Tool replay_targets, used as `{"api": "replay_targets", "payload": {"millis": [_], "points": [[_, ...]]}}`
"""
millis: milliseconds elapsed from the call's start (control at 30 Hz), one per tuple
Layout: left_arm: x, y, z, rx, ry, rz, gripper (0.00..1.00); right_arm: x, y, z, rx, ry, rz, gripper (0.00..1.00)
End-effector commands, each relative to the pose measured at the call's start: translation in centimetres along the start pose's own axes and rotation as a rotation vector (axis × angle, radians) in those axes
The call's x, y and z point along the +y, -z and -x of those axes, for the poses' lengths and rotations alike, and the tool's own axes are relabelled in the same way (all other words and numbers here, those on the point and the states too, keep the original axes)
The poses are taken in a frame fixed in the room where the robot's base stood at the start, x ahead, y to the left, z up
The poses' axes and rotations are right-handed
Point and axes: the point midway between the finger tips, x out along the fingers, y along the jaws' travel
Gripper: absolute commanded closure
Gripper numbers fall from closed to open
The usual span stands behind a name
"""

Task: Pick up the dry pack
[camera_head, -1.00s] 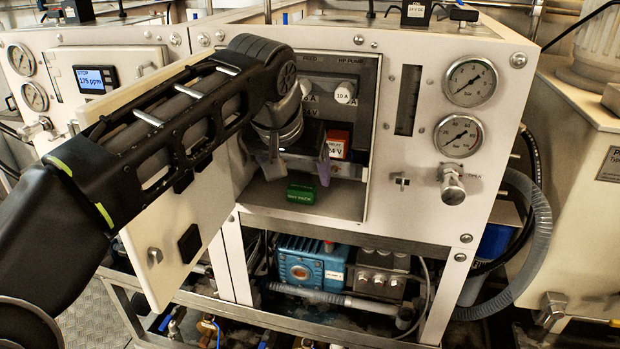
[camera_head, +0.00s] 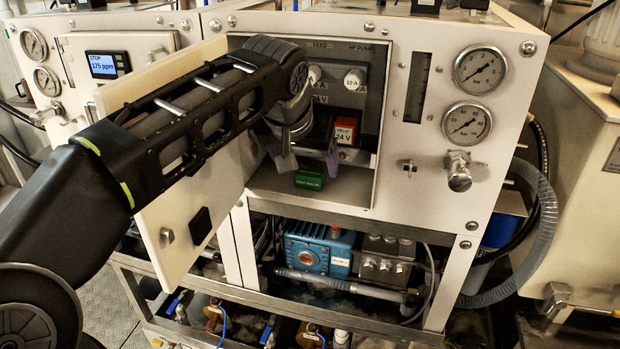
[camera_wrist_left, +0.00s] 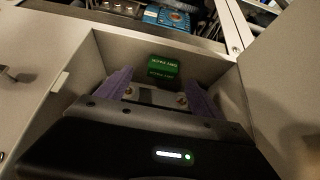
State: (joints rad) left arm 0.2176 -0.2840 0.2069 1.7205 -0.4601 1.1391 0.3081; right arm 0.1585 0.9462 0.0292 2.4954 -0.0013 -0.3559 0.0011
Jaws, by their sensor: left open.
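The dry pack (camera_head: 308,180) is a small green block on the floor of the open cabinet compartment. It also shows in the left wrist view (camera_wrist_left: 163,68), beyond the fingers and between their lines. My left gripper (camera_head: 308,160) is inside the compartment, just above and behind the dry pack in the head view. Its two purple-grey fingers stand apart in the left wrist view (camera_wrist_left: 160,85), with nothing held between them. The dry pack looks clear of both fingers. My right gripper is not in view.
The open compartment (camera_head: 345,190) has side walls close around my gripper. The cabinet door (camera_head: 180,215) stands open at left, beside my arm. Gauges (camera_head: 480,70) are on the right panel.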

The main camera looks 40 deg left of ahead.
Motion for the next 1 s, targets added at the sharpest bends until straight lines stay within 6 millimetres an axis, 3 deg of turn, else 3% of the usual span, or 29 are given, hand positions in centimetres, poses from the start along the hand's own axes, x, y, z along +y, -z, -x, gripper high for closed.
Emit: {"api": "replay_targets", "payload": {"millis": [400,1000], "points": [[-0.4,0.1,-4.9,-0.002,0.0,0.0,0.24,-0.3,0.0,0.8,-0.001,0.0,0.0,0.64],[-0.4,0.2,-4.9,-0.001,0.0,0.0,0.24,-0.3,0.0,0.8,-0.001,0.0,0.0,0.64]]}}
